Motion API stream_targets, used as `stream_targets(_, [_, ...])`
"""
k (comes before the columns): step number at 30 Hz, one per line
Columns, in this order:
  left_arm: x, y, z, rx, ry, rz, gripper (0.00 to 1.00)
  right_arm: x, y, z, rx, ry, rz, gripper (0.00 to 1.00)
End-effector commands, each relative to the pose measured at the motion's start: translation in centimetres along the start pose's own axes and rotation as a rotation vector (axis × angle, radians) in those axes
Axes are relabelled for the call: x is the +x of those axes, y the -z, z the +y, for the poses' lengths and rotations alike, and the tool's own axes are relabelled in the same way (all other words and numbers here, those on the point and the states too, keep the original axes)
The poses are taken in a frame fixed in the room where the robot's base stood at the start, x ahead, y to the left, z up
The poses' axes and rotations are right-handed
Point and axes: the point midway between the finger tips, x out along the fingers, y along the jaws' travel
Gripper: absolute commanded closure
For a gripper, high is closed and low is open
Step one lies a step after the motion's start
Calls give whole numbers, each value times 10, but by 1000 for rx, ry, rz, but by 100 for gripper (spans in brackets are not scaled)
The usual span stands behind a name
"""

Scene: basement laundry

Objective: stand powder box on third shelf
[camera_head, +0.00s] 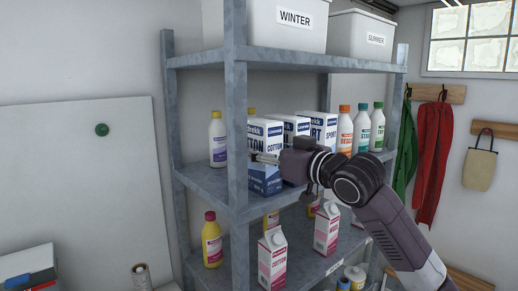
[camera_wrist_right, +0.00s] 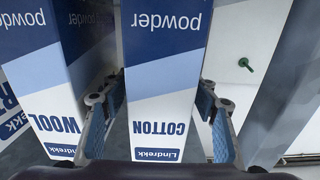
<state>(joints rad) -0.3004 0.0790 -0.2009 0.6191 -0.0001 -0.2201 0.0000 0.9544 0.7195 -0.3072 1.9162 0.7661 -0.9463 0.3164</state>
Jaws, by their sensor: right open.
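A white and blue powder box marked COTTON (camera_head: 257,132) stands upright on the middle visible shelf (camera_head: 205,183), near its front edge beside the front left post. My right gripper (camera_head: 268,158) is in front of it, fingers pointing at the box. In the right wrist view, which is upside down, the COTTON box (camera_wrist_right: 158,95) is between the two spread fingers (camera_wrist_right: 158,115). A gap shows on the right finger's side; contact on the left cannot be told. The gripper hides part of the box in the head view. My left gripper is not in view.
A WOOL box (camera_wrist_right: 58,75) stands close beside it, then a SPORT box (camera_head: 329,124) and several bottles (camera_head: 362,127). The shelf below holds cartons (camera_head: 272,258) and a yellow bottle (camera_head: 212,240). Bins (camera_head: 276,32) fill the top shelf. Front posts (camera_head: 236,120) are obstacles.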

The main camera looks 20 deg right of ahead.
Motion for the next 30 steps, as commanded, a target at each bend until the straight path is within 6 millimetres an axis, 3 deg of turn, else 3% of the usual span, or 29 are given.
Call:
stream_targets(3, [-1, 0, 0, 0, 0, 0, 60, 0, 3, 0, 0, 0, 1, 45])
stream_targets(7, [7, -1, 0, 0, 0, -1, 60, -15, 0, 1, -2, -1, 3, 45])
stream_targets(21, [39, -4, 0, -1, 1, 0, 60, -106, -1, 1, -2, -3, 1, 45])
stream_targets(30, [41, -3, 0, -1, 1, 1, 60, -120, 1, 0, 0, 0, 0, 45])
